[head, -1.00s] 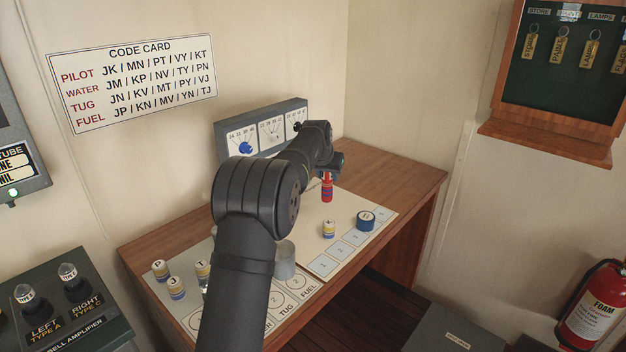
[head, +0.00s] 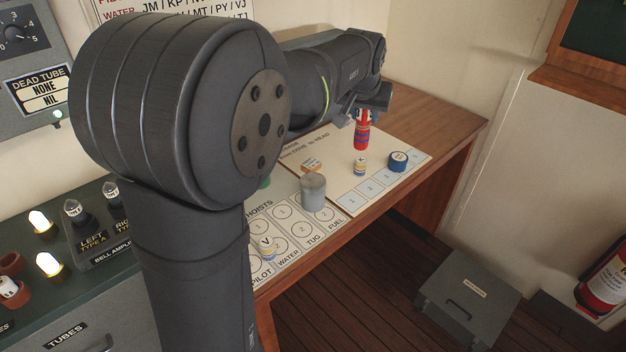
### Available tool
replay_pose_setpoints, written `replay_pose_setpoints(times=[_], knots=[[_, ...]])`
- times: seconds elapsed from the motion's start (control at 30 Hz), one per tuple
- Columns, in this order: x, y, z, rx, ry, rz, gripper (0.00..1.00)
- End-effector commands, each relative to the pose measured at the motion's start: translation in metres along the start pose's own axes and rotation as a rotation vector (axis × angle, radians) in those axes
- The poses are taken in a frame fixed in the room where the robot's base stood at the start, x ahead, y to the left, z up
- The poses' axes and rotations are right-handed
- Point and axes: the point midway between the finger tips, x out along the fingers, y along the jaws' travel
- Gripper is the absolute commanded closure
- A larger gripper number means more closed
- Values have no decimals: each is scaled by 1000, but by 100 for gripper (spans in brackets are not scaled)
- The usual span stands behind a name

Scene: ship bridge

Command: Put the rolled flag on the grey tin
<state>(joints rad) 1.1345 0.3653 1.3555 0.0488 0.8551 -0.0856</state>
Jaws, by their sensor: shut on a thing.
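The grey tin (head: 313,194), a plain upright cylinder, stands on the hoists sheet, to the left of the flag and nearer to me. No flag shows on its top.
A blue roll (head: 398,161) stands to the right on the numbered card. A yellowish piece (head: 311,166) lies behind the tin. A grey box (head: 470,305) is on the floor.

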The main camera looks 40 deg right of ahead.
Motion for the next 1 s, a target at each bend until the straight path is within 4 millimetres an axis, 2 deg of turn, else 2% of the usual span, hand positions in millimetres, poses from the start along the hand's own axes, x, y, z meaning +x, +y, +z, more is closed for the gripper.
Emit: replay_pose_setpoints(times=[0.03, 0.2, 0.33, 0.47, 0.57, 0.8, 1.0], knots=[[-12, 0, 12, -4, 3, -3, 90], [-38, -1, 44, -22, 4, -14, 90], [-48, -1, 61, -30, 4, -19, 90], [-52, -4, 69, -36, 4, -22, 90], [-44, -14, 71, -38, 2, -24, 90], [-6, -65, 72, -41, 0, -25, 90], [20, -99, 71, -39, 2, -23, 90]])
